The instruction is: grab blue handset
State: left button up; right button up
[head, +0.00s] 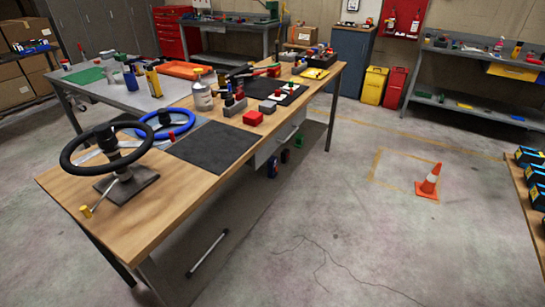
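I cannot pick out a blue handset for certain. Several dark blue-and-black box-shaped items with small yellow marks stand in a row on a wooden bench (525,205) at the right edge, among them a far one (528,156) and a near one (538,196); they are partly cut off by the picture edge. A small upright blue item (272,167) stands under the long wooden workbench (130,238), and another blue item (131,80) stands on the grey table behind. All are too small to name. Neither of my grippers is in the head view.
The workbench carries a black steering wheel (104,144) on a stand, a blue-rimmed wheel (166,125) and a black mat (214,144). The concrete floor (355,235) between workbench and right bench is otherwise clear.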

aim_at(272, 161)
jog(key=z, duration=0.3)
jog(key=i, duration=0.8)
jog(key=z, duration=1)
jog(key=i, duration=1.3)
jog(key=u, duration=0.5)
jog(key=i, duration=1.3)
jog(key=u, duration=0.95)
